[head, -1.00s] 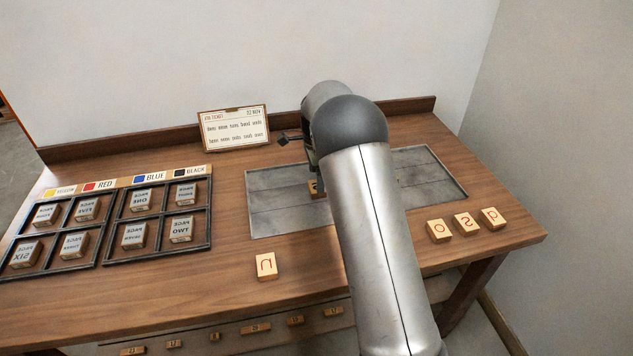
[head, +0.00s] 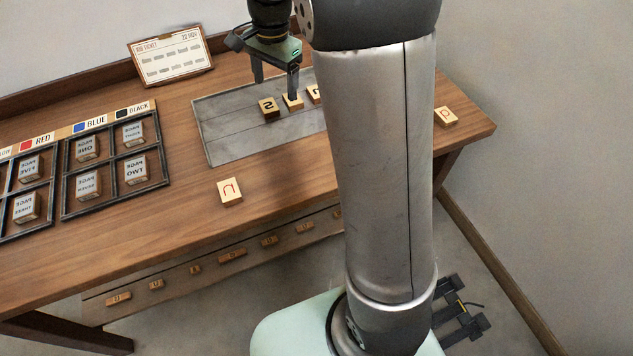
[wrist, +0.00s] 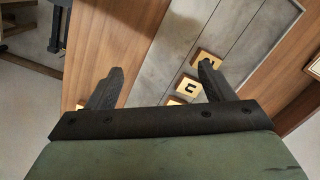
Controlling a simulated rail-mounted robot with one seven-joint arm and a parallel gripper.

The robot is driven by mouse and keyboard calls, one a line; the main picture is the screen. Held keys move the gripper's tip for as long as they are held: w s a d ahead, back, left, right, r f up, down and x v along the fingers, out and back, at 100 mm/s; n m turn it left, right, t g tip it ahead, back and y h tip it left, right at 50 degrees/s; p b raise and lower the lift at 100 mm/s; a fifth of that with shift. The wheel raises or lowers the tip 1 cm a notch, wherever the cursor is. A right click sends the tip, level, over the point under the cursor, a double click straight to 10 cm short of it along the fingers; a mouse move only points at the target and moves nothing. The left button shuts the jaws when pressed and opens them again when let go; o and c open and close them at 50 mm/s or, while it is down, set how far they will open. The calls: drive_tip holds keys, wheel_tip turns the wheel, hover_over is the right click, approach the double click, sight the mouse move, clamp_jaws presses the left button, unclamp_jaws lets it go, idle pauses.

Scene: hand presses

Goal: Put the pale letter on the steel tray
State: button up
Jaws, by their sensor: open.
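The grey steel tray (head: 225,140) lies on the wooden bench. Several letter blocks stand on it in a row: a tan one with a dark letter (head: 269,107), a lighter one (head: 292,101), and one partly hidden behind my arm (head: 314,93). A pale block with a red letter (head: 230,191) lies on the bench in front of the tray. Another red-lettered block (head: 446,116) lies at the bench's right. My gripper (head: 275,87) is open above the row; one finger overlaps the lighter block. The wrist view shows a dark-lettered block (wrist: 187,87) between the fingers' directions; I cannot tell contact.
Black compartment trays (head: 66,190) with several labelled blocks stand at the left. A job ticket (head: 170,55) leans at the back. The bench around the red-lettered block is clear.

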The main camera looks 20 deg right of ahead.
drive_tip(key=s+f+n, duration=0.2)
drive_tip(key=s+n, duration=0.4)
drive_tip(key=s, duration=0.7)
drive_tip(key=s+a+f+n, duration=0.1)
drive_tip(key=s+n, duration=0.5)
drive_tip(key=s, duration=0.8)
drive_tip(key=shift+s+f, duration=0.25)
drive_tip(key=shift+f, duration=0.55)
drive_tip(key=shift+r+p, duration=0.3)
drive_tip(key=shift+r, duration=0.05)
